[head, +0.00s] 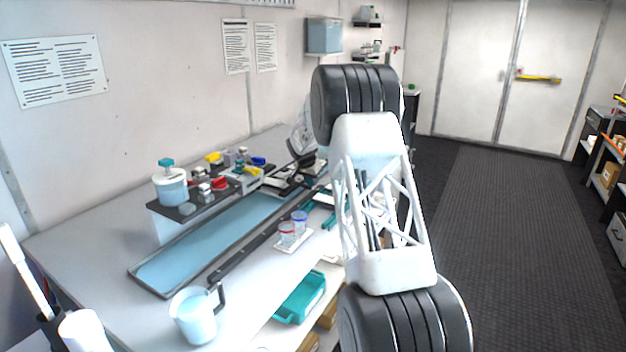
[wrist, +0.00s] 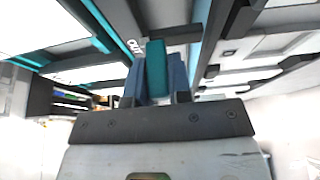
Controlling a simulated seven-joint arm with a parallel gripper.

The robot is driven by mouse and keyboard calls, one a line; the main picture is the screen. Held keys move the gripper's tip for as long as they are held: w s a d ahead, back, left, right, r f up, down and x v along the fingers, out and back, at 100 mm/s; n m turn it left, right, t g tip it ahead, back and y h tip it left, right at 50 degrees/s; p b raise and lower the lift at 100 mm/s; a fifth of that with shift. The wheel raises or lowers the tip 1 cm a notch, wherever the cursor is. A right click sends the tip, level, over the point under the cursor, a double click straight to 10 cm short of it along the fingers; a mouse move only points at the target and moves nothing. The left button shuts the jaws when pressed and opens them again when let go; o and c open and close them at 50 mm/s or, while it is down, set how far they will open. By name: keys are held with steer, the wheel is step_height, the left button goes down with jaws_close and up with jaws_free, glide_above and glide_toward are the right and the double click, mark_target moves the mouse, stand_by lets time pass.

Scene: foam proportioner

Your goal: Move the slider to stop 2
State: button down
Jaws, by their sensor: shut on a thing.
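In the wrist view, my gripper (wrist: 161,88) is shut on a teal upright piece (wrist: 156,68), which looks like the slider's handle. Its two blue-grey fingers stand on either side of the piece. The piece sits at a dark grey bar, with white lettering that seems to read "OUT" beside it. I cannot make out any stop numbers. In the head view my arm hides the gripper and the slider; only teal and dark parts (head: 330,219) show left of the arm.
The bench (head: 75,247) holds a long blue tray (head: 215,240), a jug (head: 196,314), two small cups on a white plate (head: 294,245) and a raised dark shelf with a teal-lidded jar (head: 170,184).

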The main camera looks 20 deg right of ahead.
steer(key=s+a, duration=0.9)
steer(key=shift+s+a, duration=0.35)
steer(key=c, duration=1)
jaws_free()
steer(key=shift+c, duration=0.2)
steer(key=shift+r, duration=0.1)
steer(key=v, duration=0.7)
steer(key=shift+r, duration=0.25)
steer(key=shift+s+a, duration=0.1)
